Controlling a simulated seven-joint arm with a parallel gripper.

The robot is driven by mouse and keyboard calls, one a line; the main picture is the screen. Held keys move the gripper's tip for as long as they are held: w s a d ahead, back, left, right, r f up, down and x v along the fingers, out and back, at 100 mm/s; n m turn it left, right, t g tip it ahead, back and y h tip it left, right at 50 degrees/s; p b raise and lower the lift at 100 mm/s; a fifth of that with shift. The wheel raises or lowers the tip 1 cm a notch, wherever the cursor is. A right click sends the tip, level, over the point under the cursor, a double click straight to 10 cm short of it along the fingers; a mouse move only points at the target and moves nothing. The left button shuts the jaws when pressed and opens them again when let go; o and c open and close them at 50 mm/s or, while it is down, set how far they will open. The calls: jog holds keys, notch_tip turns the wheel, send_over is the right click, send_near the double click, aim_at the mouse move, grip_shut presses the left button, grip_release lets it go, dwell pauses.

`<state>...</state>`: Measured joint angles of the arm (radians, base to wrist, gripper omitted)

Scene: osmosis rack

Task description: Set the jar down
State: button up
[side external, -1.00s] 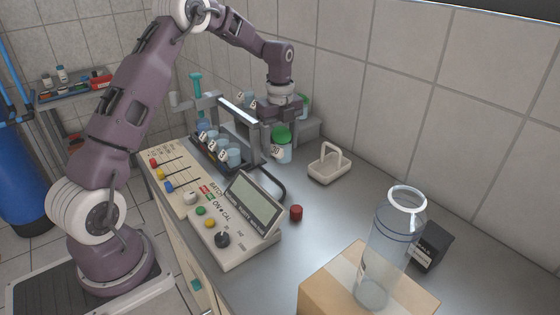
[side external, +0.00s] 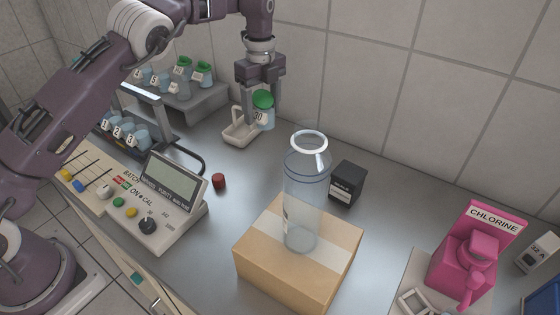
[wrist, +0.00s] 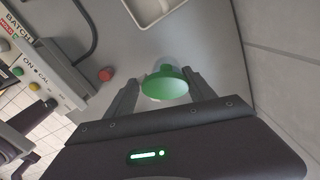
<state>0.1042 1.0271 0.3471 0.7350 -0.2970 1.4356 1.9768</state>
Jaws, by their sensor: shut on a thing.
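The jar (side external: 266,118) is light blue with a green lid and a label reading 30. My gripper (side external: 264,98) points down and is shut on it near the lid. The jar looks upright, at the right side of a small cream basket with a handle (side external: 238,135). I cannot tell whether its base touches the counter. In the wrist view, the green lid (wrist: 165,84) sits between my two fingers (wrist: 158,90) and hides most of the jar.
A cardboard box (side external: 262,265) bears a tall clear bottle (side external: 303,205); a black box (side external: 346,182) stands behind. A control panel (side external: 160,205) and red cap (side external: 218,181) lie left. Bare counter (side external: 215,230) lies in front.

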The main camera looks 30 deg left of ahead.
jog(key=shift+m, duration=0.4)
jog(key=d+f, duration=0.1)
jog(key=f, duration=0.2)
jog(key=d+f, duration=0.1)
jog(key=f, duration=0.2)
jog(key=d+f, duration=0.2)
jog(key=f, duration=0.2)
jog(key=shift+w+d, duration=0.1)
jog(key=shift+w, duration=0.05)
jog(key=shift+f, duration=0.1)
jog(key=o, duration=1.5)
